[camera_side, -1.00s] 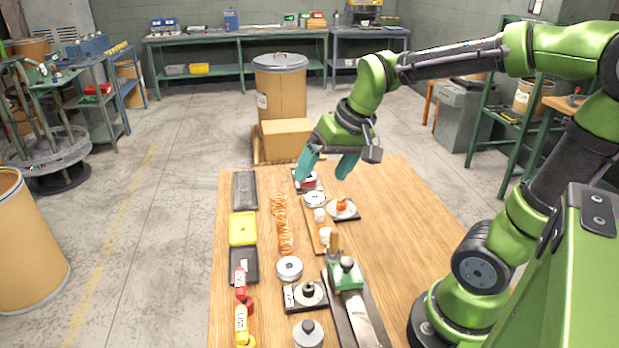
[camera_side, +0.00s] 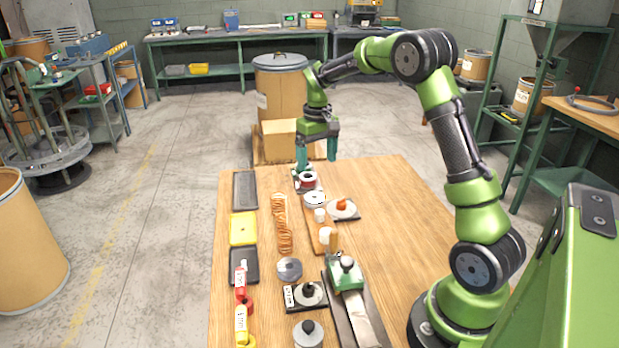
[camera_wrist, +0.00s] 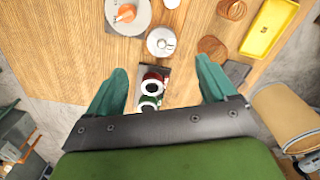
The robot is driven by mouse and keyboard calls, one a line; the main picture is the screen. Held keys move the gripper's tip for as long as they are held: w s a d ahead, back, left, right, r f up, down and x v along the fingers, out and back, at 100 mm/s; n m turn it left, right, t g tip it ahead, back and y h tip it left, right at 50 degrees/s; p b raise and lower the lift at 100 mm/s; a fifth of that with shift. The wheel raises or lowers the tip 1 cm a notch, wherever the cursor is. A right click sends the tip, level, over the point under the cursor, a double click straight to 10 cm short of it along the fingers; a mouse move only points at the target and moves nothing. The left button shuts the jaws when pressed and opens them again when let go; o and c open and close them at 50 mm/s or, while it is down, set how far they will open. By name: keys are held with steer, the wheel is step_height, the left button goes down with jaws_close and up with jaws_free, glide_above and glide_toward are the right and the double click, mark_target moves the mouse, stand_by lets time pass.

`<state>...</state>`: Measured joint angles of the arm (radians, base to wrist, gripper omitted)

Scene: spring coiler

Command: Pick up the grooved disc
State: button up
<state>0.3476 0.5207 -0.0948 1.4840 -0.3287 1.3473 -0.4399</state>
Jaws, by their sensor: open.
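My gripper (camera_side: 317,155) is open and empty, its teal fingers pointing down over the far end of the table. In the wrist view the fingers of my gripper (camera_wrist: 161,72) are spread wide on either side of a red-and-white round piece (camera_wrist: 152,83), without touching it. That piece also shows in the side view (camera_side: 308,180), just below the gripper. A white disc (camera_side: 315,199) lies nearer the camera; it also shows in the wrist view (camera_wrist: 161,41). A grey disc (camera_side: 289,268) lies farther down the table. I cannot tell for certain which is the grooved disc.
A plate with an orange item (camera_side: 342,208) lies to the right of the white disc. Copper coils (camera_side: 282,222) and a yellow tray (camera_side: 243,229) lie to the left. A green-topped fixture (camera_side: 346,276) stands nearer. The table's right side (camera_side: 405,215) is bare.

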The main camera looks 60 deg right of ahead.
glide_above(314, 195)
steer(key=f, duration=0.6)
steer(key=shift+s+f, duration=0.35)
steer(key=shift+s, duration=0.05)
steer(key=shift+w+d+f, duration=0.1)
steer(key=shift+w+f, duration=0.1)
steer(key=shift+f, duration=1.15)
steer(key=shift+w+f, duration=0.2)
steer(key=shift+f, duration=1.1)
steer(key=c, duration=1.3)
steer(key=shift+r, duration=0.1)
steer(key=shift+c, duration=0.7)
steer(key=shift+r, duration=0.1)
